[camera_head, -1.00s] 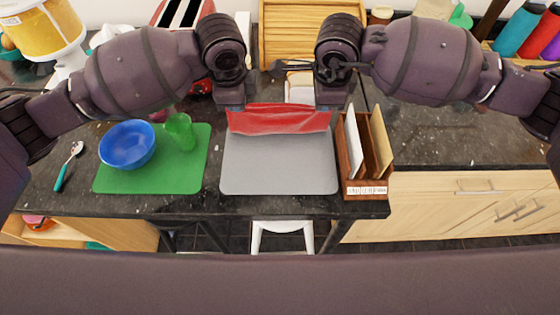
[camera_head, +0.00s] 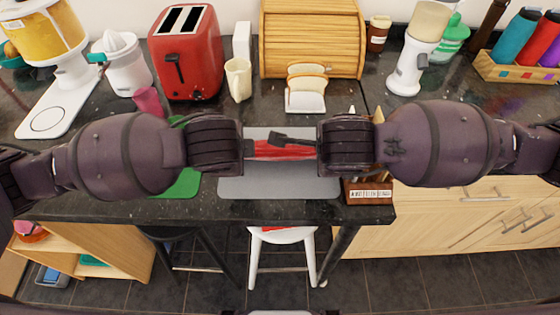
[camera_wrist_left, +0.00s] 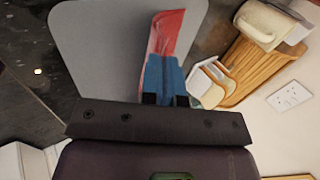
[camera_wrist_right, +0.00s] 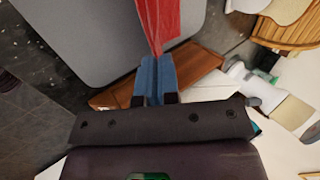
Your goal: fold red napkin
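The red napkin (camera_head: 283,151) shows as a narrow, bunched strip between my two grippers, over the grey mat (camera_head: 280,187). My left gripper (camera_head: 249,149) is shut on its left end; in the left wrist view the blue fingers (camera_wrist_left: 164,72) close on the napkin (camera_wrist_left: 167,30). My right gripper (camera_head: 313,149) is shut on its right end; in the right wrist view its fingers (camera_wrist_right: 155,76) close on the napkin (camera_wrist_right: 160,22). The arms hide part of the mat. I cannot tell how the napkin is layered or how high it is.
A wooden letter holder (camera_head: 368,192) stands at the mat's right edge. The green mat (camera_head: 184,185) lies left, mostly behind my left arm. A red toaster (camera_head: 187,60), cream mug (camera_head: 238,78) and toast rack (camera_head: 305,92) stand behind. A white stool (camera_head: 283,236) is below the counter's front edge.

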